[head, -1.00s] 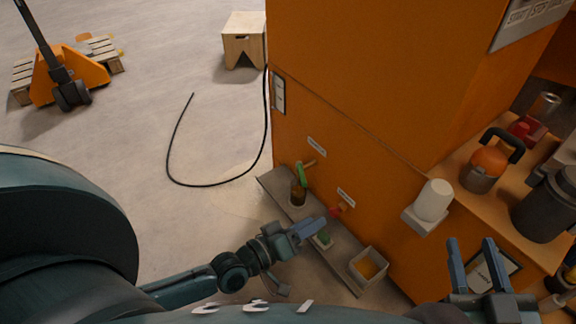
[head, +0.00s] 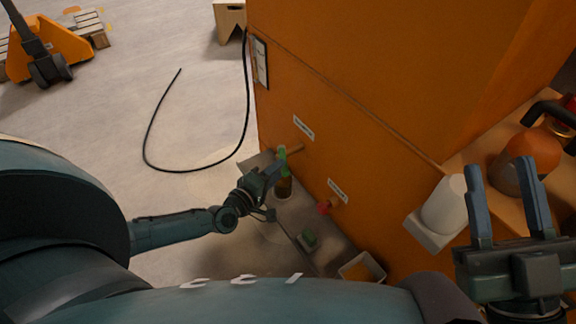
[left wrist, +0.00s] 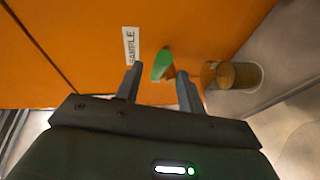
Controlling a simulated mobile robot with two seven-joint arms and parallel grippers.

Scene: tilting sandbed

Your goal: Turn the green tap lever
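The green tap lever (head: 282,153) is on a tap on the orange cabinet wall, below a small white label (head: 304,127). My left gripper (head: 274,170) is right at this lever in the head view. In the left wrist view, the green lever (left wrist: 162,65) stands between and just past the two fingertips of my left gripper (left wrist: 158,80). Its fingers are apart, and I cannot tell whether either touches the lever. My right gripper (head: 501,168) is open and empty at the right.
A brown-filled glass jar (head: 284,187) stands below the green tap. A red tap (head: 325,207) is to its right. A green block (head: 308,239) and a tray box (head: 362,267) are on the grey shelf. A white cylinder (head: 445,204) sits on a bracket. A black cable (head: 150,130) lies on the floor.

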